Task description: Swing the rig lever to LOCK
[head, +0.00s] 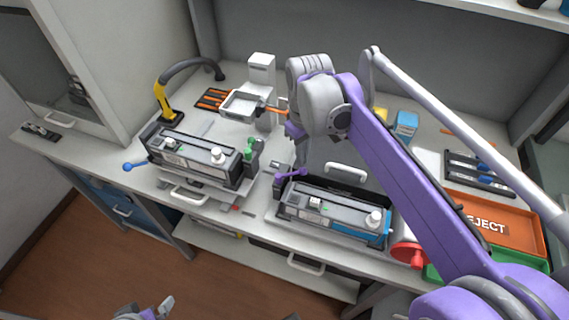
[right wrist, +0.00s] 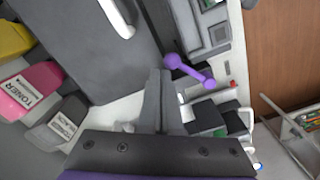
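A purple lever (head: 290,173) with a round knob sits at the left end of the right-hand rig (head: 333,210), which holds a dark grey toner cartridge with a blue end. The lever also shows in the right wrist view (right wrist: 190,72). My right gripper (head: 301,152) hangs just above and behind the lever. In the right wrist view its fingers (right wrist: 160,85) are together, with nothing seen between them; their tips are close beside the knob, and contact cannot be told. My left gripper (head: 152,308) shows only partly at the bottom edge. No LOCK marking is readable.
A second cartridge (head: 195,155) lies in a left-hand holder, with a blue-knobbed lever (head: 134,166) and a green clip (head: 250,150). An orange REJECT tray (head: 520,232) and a red funnel-like part (head: 408,254) are at right. Toner boxes, including a magenta one (right wrist: 32,88), stand behind.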

